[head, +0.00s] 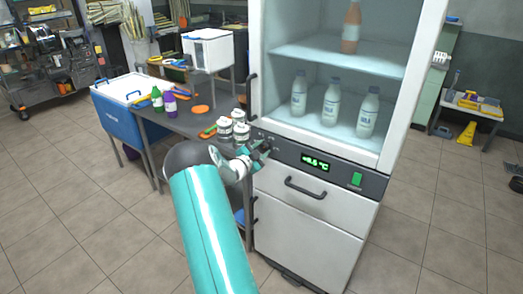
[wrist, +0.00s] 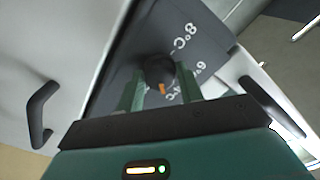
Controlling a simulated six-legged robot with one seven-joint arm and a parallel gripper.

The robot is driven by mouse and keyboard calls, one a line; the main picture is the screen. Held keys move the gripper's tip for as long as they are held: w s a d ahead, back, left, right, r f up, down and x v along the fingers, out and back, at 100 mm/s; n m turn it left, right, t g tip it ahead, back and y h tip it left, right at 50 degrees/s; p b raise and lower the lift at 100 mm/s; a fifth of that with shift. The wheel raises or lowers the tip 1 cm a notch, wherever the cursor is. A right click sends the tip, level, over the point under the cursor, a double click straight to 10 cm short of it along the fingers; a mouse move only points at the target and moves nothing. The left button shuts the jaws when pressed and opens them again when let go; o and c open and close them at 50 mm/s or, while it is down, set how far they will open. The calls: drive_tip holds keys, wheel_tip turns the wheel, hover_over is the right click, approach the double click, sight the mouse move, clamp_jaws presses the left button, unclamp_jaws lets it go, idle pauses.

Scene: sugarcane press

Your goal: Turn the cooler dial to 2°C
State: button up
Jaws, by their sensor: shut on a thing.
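The cooler (head: 318,160) is a tall white cabinet with a glass front and a dark control strip. Its small green display (head: 315,163) reads a positive °C value; its digits are hard to make out. In the wrist view, the dial (wrist: 158,68) is a round dark knob with an orange mark, on a dark panel with white labels such as 8°C and 6°C; another label is partly covered. My gripper (wrist: 160,84) is shut on the dial, one green finger on each side. In the head view, my gripper (head: 264,147) is at the strip's left end and hides the dial.
A green switch (head: 356,179) is at the strip's right. White bottles (head: 331,104) stand inside the cooler. To the left, a grey table (head: 188,122) holds white jars (head: 225,128) close to my arm. A blue cooler box (head: 122,115) stands further left.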

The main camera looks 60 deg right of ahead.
drive_tip(key=m, duration=0.4)
drive_tip(key=shift+m, duration=0.3)
drive_tip(key=m, duration=0.4)
drive_tip(key=shift+m, duration=0.4)
drive_tip(key=o, duration=1)
drive_tip(key=a, duration=0.4)
drive_tip(key=w+a, duration=0.1)
drive_tip(key=a, duration=0.4)
drive_tip(key=w+a, duration=0.1)
drive_tip(key=a, duration=0.3)
drive_tip(key=shift+w+a, duration=0.1)
drive_tip(key=shift+a, duration=0.25)
